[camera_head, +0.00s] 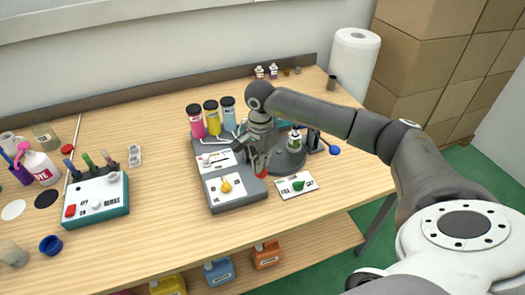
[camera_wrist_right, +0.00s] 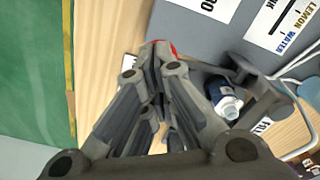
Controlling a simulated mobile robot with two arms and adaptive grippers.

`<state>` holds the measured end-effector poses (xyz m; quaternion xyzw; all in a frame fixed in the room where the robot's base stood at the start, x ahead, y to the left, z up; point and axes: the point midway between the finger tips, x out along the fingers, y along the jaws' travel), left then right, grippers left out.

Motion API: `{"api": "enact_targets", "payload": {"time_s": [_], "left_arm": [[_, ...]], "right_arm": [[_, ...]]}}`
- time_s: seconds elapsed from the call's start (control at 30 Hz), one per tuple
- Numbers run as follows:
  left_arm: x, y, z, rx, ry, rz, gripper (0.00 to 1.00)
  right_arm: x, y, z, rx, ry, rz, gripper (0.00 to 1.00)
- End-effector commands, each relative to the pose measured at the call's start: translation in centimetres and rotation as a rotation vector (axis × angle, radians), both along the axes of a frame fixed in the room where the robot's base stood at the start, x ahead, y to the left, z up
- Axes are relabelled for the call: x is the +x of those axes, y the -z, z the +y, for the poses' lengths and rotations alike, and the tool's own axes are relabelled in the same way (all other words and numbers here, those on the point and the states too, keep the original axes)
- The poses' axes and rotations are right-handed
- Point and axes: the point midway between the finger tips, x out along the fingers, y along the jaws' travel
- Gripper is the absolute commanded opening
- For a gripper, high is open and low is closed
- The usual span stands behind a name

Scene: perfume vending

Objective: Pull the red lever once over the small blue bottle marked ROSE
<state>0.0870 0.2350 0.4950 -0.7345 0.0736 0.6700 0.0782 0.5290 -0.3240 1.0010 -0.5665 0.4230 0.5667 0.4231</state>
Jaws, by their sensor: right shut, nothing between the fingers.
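My right gripper (camera_head: 262,166) is shut and empty, pointing down at the front right of the grey dispenser. It also shows in the right wrist view (camera_wrist_right: 155,75). A red part, which looks like the red lever (camera_head: 262,173), shows just at its fingertips. Red also shows beyond the fingers in the wrist view (camera_wrist_right: 164,47); I cannot tell whether they touch. A small bottle with a dark blue body and pale top (camera_wrist_right: 222,98) stands beside the fingers in the wrist view. I cannot read ROSE on it. My left gripper is not in view.
The dispenser (camera_head: 237,200) carries pink, yellow and blue cylinders and a yellow knob (camera_head: 226,186). A card with a green piece (camera_head: 298,185) lies right of it. A blue-knobbed lever (camera_head: 334,150) sticks out behind.

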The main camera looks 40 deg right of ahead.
Motion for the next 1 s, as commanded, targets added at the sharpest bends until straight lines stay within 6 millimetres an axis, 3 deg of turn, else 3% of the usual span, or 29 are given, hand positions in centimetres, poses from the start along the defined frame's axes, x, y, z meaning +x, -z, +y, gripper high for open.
{"api": "enact_targets", "payload": {"time_s": [1.0], "left_arm": [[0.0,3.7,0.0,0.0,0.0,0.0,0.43]], "right_arm": [[0.0,4.3,-0.1,-0.001,0.001,0.001,0.0]]}}
